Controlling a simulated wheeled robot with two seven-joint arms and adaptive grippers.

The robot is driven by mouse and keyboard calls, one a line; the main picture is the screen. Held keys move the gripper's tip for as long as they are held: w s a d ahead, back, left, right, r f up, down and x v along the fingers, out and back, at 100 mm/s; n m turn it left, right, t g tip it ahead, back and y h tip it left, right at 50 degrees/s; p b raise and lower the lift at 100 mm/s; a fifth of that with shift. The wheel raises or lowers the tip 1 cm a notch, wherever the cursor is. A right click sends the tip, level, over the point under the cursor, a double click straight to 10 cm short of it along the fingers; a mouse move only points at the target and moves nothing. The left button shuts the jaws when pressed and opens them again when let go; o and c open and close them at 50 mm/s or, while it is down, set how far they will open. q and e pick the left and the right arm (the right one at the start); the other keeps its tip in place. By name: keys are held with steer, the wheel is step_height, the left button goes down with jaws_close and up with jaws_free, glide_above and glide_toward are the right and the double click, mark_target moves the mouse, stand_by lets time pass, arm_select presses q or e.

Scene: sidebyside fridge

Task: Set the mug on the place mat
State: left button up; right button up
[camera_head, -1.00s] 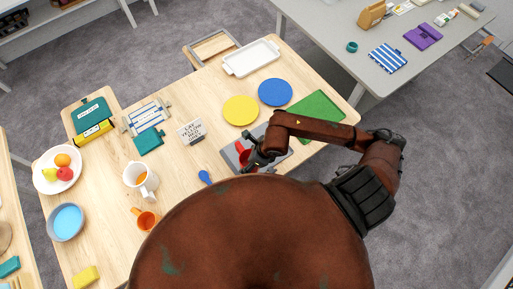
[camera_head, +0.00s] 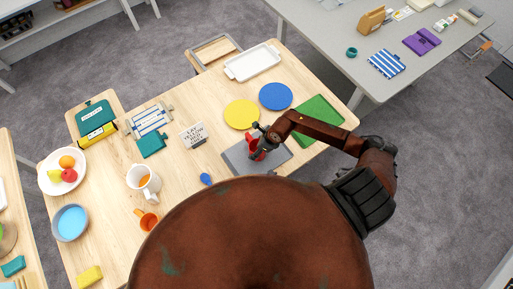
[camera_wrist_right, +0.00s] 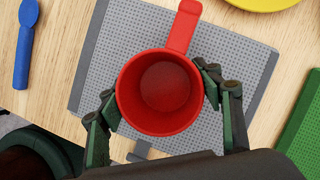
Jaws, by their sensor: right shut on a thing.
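A red mug (camera_wrist_right: 160,92) is in my right gripper, its open top facing the camera and its handle pointing up in the right wrist view. The mug (camera_head: 254,146) also shows in the head view. My right gripper (camera_wrist_right: 158,98) is shut on it, with fingers on both sides of its body. A grey textured place mat (camera_wrist_right: 112,45) lies under the mug; in the head view the mat (camera_head: 274,160) is partly covered by my arm. I cannot tell whether the mug's base touches the mat. My left gripper is not in view.
A green mat (camera_head: 318,119), yellow disc (camera_head: 241,114) and blue disc (camera_head: 275,96) lie close by. A white tray (camera_head: 252,63) is at the back.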

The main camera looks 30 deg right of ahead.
steer(key=shift+w+f, duration=0.1)
steer(key=shift+f, duration=0.25)
steer(key=o, duration=1.4)
steer(key=b+v, duration=0.1)
steer(key=v, duration=1.1)
steer(key=shift+b, duration=0.3)
